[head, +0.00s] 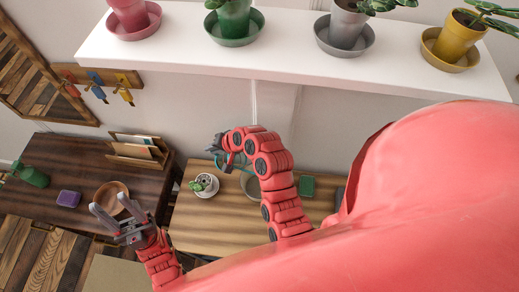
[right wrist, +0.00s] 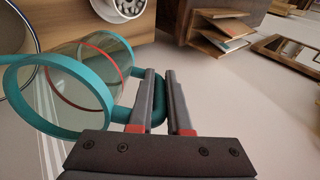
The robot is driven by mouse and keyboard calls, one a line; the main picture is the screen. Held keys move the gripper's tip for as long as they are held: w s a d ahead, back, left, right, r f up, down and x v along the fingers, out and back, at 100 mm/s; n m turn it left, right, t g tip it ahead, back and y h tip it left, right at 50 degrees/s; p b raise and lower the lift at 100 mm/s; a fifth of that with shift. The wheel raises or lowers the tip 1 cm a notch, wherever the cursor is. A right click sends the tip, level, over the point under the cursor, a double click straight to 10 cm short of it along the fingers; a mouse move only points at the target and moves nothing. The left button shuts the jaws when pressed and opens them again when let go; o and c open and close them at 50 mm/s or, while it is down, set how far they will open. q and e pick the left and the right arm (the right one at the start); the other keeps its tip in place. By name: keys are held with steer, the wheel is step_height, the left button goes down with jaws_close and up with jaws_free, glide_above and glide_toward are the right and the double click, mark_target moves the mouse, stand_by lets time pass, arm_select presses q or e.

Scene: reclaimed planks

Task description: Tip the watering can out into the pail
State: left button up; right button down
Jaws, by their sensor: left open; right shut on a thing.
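The watering can (right wrist: 92,62) has a clear body, teal rims and a red line around it. My right gripper (right wrist: 161,78) is shut on its teal handle in the right wrist view. In the head view my right gripper (head: 222,150) hides most of the can; only bits of teal show. The grey pail (head: 230,186) stands on the light wooden table, partly hidden behind my right arm. The can is above the table near the pail; its tilt I cannot tell. My left gripper (head: 117,222) is open and empty near a wooden bowl.
A potted plant on a white saucer (head: 204,190) stands left of the pail. A green block (head: 306,186) lies to its right. The dark table (head: 60,160) holds the wooden bowl (head: 108,193), a purple block (head: 68,198) and a letter rack (head: 137,151). A white shelf (head: 290,68) with potted plants runs above.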

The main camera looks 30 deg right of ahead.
steer(key=shift+s+d+r+t+y+b, duration=0.3)
steer(key=shift+s+r+t+y+b, duration=0.15)
steer(key=shift+b, duration=0.6)
stand_by(0.5)
steer(key=shift+s+d+r+t+y+b, duration=0.1)
steer(key=shift+s+d+t+y+b, duration=0.2)
steer(key=shift+b, duration=1)
steer(key=shift+r+b, duration=0.1)
steer(key=shift+b, duration=0.25)
steer(key=shift+s+d+r+t+y+b, duration=0.15)
steer(key=shift+d+r+t+y+b, duration=0.1)
steer(key=shift+t+b, duration=0.35)
